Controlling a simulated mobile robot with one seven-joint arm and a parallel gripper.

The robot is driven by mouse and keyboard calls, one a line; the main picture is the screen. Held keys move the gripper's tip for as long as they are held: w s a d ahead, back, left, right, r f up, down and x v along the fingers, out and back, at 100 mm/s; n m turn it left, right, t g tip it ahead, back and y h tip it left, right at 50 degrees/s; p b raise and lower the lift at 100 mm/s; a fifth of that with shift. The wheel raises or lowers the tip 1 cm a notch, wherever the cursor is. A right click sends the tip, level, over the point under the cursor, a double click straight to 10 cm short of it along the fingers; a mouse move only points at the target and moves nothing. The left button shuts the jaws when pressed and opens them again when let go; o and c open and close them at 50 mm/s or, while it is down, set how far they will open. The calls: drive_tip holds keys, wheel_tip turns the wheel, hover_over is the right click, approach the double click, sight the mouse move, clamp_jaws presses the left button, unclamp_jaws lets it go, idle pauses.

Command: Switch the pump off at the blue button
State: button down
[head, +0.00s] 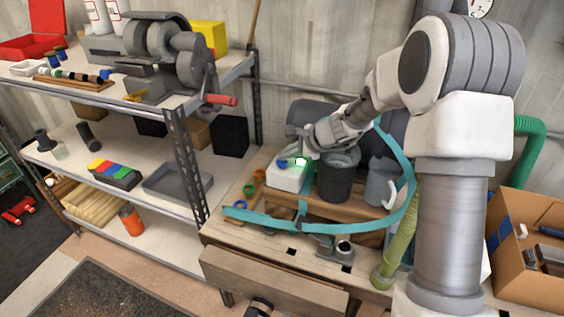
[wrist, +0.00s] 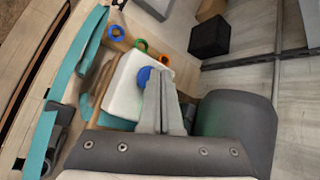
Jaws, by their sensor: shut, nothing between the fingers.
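The pump's white box (head: 288,178) sits on the wooden bench with a blue button (head: 282,163) on its top and a green glow beside it. In the wrist view the white box (wrist: 122,88) shows the blue button (wrist: 144,75) just left of my fingertips. My gripper (head: 301,158) is shut and empty, over the box at the right of the button. In the wrist view my gripper (wrist: 160,72) has its fingers together, next to the button. I cannot tell whether they touch it. The fingers hide part of the box top.
A teal strap (head: 408,185) loops around the box area and under my arm. A dark grey pot (head: 335,180) and a grey jug (head: 380,185) stand right of the box. Coloured rings (wrist: 140,44) lie beside it. A metal shelf (head: 185,160) stands at left.

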sight(286, 163)
drive_tip(key=shift+s+f+b, duration=0.3)
drive_tip(key=shift+f+b, duration=0.2)
drive_tip(key=shift+f, duration=0.3)
idle(0.4)
drive_tip(key=shift+d+r, duration=0.1)
drive_tip(key=shift+w+r+p, duration=0.1)
drive_tip(key=shift+r+p, duration=0.35)
drive_tip(key=shift+r, duration=0.05)
drive_tip(key=shift+w+r, duration=0.1)
drive_tip(key=shift+r, duration=0.05)
drive_tip(key=shift+r, duration=0.25)
wheel_tip(286, 163, up, 5)
drive_tip(key=p, duration=0.4)
drive_tip(key=shift+f, duration=0.1)
